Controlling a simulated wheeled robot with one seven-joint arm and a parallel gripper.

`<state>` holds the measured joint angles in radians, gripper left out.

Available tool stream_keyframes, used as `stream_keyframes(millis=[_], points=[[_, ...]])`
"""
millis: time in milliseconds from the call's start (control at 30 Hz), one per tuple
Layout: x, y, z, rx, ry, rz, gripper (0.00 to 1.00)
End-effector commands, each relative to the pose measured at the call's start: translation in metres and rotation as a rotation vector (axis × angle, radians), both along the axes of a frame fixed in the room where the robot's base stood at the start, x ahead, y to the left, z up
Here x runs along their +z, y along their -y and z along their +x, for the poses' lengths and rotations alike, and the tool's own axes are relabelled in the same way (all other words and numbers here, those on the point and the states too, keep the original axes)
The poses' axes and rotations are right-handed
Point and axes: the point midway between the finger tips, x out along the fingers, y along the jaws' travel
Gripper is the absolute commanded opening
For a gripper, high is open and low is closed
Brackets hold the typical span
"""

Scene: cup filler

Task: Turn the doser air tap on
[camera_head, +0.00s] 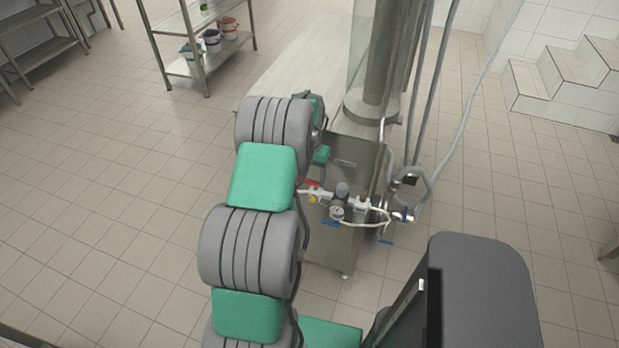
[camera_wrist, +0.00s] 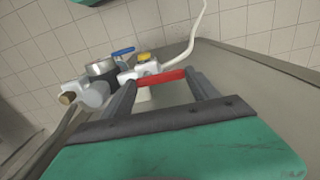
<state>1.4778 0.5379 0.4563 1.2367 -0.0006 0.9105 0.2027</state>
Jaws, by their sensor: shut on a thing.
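The air tap with a red lever (camera_wrist: 162,77) is on a white fitting with a yellow knob (camera_wrist: 144,57) in the wrist view. The red lever also shows in the head view (camera_head: 309,181), at the left end of the air fittings on the steel machine's side. My gripper (camera_wrist: 160,80) is shut on the red lever, which lies between its two fingers. In the head view my arm hides much of the gripper.
A pressure gauge (camera_head: 337,212) and regulator sit right of the red lever. Blue levers (camera_head: 330,223) (camera_head: 386,242) are close by on the white hoses. The steel machine cabinet (camera_head: 345,160) stands behind them. The tiled floor at the left is clear.

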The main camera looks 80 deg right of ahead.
Motion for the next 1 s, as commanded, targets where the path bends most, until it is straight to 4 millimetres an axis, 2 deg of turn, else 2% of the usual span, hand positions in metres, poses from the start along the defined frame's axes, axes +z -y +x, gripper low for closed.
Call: stream_keyframes(millis=[67, 100, 333, 667, 1000], points=[[0.000, 0.000, -0.001, -0.003, -0.001, -0.001, 0.29], [0.000, 0.000, -0.001, -0.003, -0.001, -0.001, 0.71], [0.000, 0.000, 0.000, -0.001, -0.001, 0.000, 0.89], [0.005, 0.000, 0.000, 0.001, 0.000, -0.001, 0.91], [0.066, 0.001, 0.000, 0.000, 0.000, -0.002, 0.91]])
